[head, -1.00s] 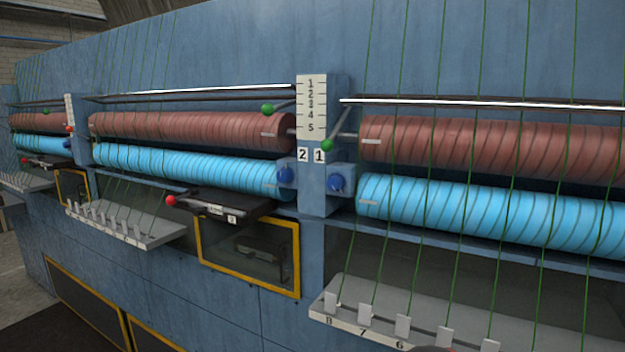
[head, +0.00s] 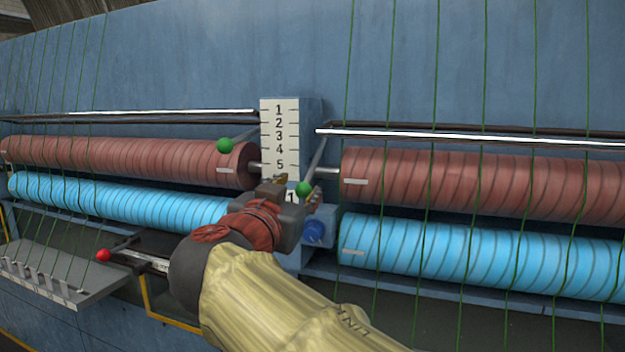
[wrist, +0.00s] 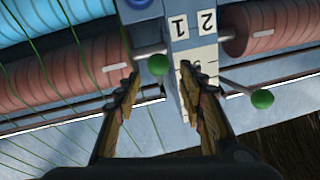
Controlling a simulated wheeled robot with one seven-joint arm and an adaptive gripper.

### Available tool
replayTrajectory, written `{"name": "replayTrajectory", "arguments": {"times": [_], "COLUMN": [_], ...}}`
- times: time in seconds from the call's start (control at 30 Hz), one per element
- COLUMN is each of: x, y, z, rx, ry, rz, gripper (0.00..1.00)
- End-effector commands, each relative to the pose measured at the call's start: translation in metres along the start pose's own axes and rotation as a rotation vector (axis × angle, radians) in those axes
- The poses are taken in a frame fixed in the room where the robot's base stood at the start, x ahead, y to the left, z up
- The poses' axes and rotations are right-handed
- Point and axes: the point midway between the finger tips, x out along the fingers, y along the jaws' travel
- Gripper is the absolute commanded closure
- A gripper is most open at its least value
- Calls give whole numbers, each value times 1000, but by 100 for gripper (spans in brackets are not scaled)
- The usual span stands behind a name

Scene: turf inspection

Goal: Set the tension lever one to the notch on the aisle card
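Tension lever one has a green ball knob (head: 304,189) on a grey rod, right of the white notch scale (head: 280,135) marked 1 to 5. The knob hangs just below the level of the 5. My gripper (head: 298,188) is at this knob, with its fingers apart. In the wrist view the knob (wrist: 159,65) lies between and beyond the open fingertips (wrist: 158,72), with no visible contact. Lever two's green knob (head: 225,145) is left of the scale, near the 4. The number plate 1 (head: 291,196) is partly hidden by my gripper. The aisle card is not seen.
Brown rollers (head: 480,185) and blue rollers (head: 480,255) flank the post on both sides. A blue knob (head: 314,232) sits just below lever one. A red ball handle (head: 103,255) is at lower left. Green threads run down in front of the right rollers.

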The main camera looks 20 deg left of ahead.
Motion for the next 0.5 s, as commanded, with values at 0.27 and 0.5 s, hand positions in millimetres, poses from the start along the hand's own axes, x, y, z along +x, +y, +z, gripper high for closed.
{"name": "replayTrajectory", "arguments": {"times": [0.27,0.5], "x": [44,64], "y": [1,1], "z": [-3,-2], "rx": [-2,0], "ry": [0,0], "rz": [3,1], "gripper": [60,60]}}
